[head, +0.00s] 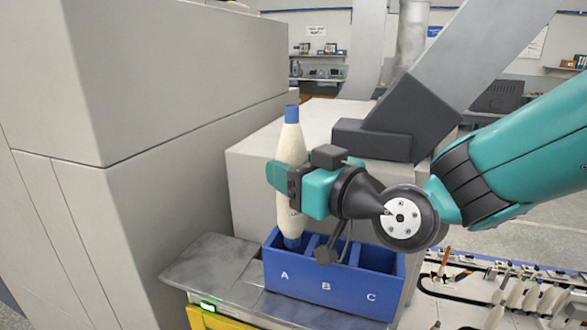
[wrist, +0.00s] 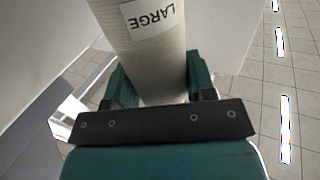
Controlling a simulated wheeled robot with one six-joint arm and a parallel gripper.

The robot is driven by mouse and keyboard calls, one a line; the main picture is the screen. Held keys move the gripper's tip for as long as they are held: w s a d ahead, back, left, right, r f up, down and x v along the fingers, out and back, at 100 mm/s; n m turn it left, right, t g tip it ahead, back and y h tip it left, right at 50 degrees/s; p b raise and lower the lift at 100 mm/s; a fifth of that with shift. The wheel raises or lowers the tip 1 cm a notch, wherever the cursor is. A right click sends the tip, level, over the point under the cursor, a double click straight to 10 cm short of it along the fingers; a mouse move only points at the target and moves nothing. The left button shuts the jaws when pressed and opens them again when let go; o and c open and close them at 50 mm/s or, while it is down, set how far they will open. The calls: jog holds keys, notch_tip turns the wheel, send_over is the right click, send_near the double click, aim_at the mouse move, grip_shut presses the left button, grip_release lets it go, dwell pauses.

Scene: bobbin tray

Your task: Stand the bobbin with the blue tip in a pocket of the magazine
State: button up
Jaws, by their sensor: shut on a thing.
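The bobbin (head: 291,148) is cream with a blue tip at its top and a blue foot below. It stands nearly upright, slightly tilted, over pocket A of the blue magazine (head: 325,291). Its foot shows at or just inside the pocket's rim; I cannot tell whether it touches the bottom. My gripper (head: 288,182) is shut around the bobbin's middle. In the wrist view the bobbin (wrist: 150,62) fills the space between the jaws (wrist: 155,85) and bears a label reading LARGE. Pockets B and C show no bobbin, though my wrist partly hides B.
The magazine stands on a grey metal shelf (head: 218,264) beside a large grey cabinet (head: 190,100). A pale machine block (head: 250,165) is close behind. At the right, a rail (head: 500,268) carries several white bobbin-like parts.

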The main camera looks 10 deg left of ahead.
aim_at(294, 222)
jog(key=shift+f+b, duration=4.55)
jog(key=shift+b, duration=0.4)
jog(key=o, duration=1)
jog(key=shift+o, duration=0.2)
